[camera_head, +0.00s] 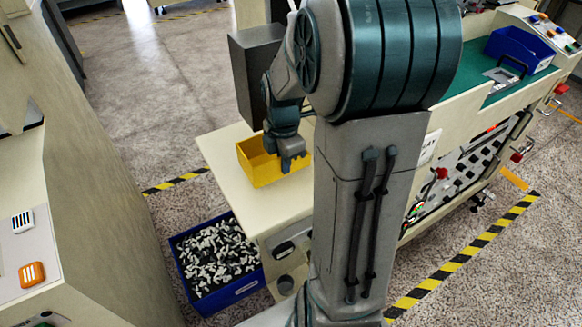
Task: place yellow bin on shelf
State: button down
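A small open yellow bin (258,172) stands upright on a beige shelf-like surface (225,147) left of my arm. My gripper (290,161) points down at the bin's right part, and its fingers overlap the bin's rim and near wall in the picture. I cannot tell whether the fingers are closed on the wall or apart around it. My arm hides the bin's right side and part of the surface behind it.
A blue crate (248,287) full of black and white pieces stands on the floor beside the beige unit. A blue bin (518,48) sits on a green-topped bench (482,98) at right. A beige cabinet (88,190) stands at left. Open floor (160,85) lies at upper left.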

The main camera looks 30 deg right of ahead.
jog(key=shift+d, duration=0.6)
jog(key=shift+d+f, duration=0.15)
jog(key=shift+f, duration=0.75)
jog(key=shift+d+f, duration=0.1)
jog(key=shift+f, duration=0.75)
jog(key=shift+f, duration=0.15)
jog(key=c, duration=1.6)
grip_release()
jog(key=shift+c, duration=0.2)
